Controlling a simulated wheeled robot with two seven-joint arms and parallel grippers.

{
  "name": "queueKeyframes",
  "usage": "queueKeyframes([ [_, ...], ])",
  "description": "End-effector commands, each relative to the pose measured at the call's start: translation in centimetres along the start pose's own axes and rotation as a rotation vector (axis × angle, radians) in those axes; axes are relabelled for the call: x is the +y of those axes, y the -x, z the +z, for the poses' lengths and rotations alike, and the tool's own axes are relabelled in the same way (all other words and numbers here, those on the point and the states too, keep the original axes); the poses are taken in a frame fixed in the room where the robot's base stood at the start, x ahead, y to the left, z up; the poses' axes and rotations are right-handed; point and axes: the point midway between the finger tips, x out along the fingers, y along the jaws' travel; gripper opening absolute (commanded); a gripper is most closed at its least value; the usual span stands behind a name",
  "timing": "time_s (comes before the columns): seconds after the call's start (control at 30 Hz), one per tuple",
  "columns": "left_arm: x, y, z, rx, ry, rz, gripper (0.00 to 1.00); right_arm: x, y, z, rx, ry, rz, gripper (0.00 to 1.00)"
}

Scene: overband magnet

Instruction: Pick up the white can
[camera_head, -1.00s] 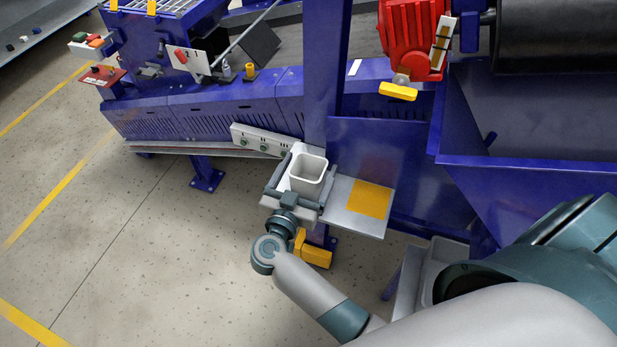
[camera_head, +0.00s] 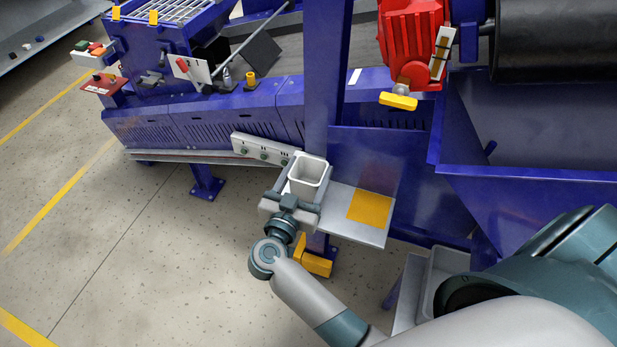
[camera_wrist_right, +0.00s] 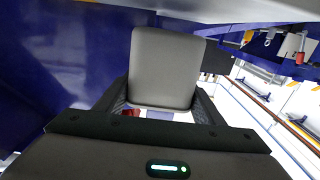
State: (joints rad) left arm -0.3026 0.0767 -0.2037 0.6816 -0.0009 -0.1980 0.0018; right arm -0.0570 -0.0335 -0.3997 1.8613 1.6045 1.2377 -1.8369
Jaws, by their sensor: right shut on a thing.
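The white can (camera_head: 308,176), a square open-topped container, stands upright at the left end of a grey metal shelf, beside a blue post. My right gripper (camera_head: 304,184) reaches it from the front and is shut on it, with one finger along each side. In the right wrist view the can (camera_wrist_right: 165,70) fills the space between the two dark fingers (camera_wrist_right: 160,104). I cannot see its underside, so any gap to the shelf is hidden. My left gripper is not in view.
The grey shelf (camera_head: 340,226) has a yellow square (camera_head: 370,207) to the right of the can. The blue post (camera_head: 326,80) stands close behind it. A control strip with knobs (camera_head: 262,149) is at the left. A red motor (camera_head: 410,45) hangs above right. Floor at left is clear.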

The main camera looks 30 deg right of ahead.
Motion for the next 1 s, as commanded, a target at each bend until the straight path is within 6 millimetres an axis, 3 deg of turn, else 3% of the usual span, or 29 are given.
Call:
queueKeyframes([
  [0.2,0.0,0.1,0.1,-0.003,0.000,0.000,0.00,0.0,0.0,-3.8,0.000,-0.007,0.001,0.38],
  [0.43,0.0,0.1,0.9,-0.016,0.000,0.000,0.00,0.0,0.0,-6.8,0.000,-0.003,0.000,0.38],
  [1.0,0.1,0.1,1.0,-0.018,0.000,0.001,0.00,0.0,0.0,-7.6,0.000,-0.001,0.000,0.38],
])
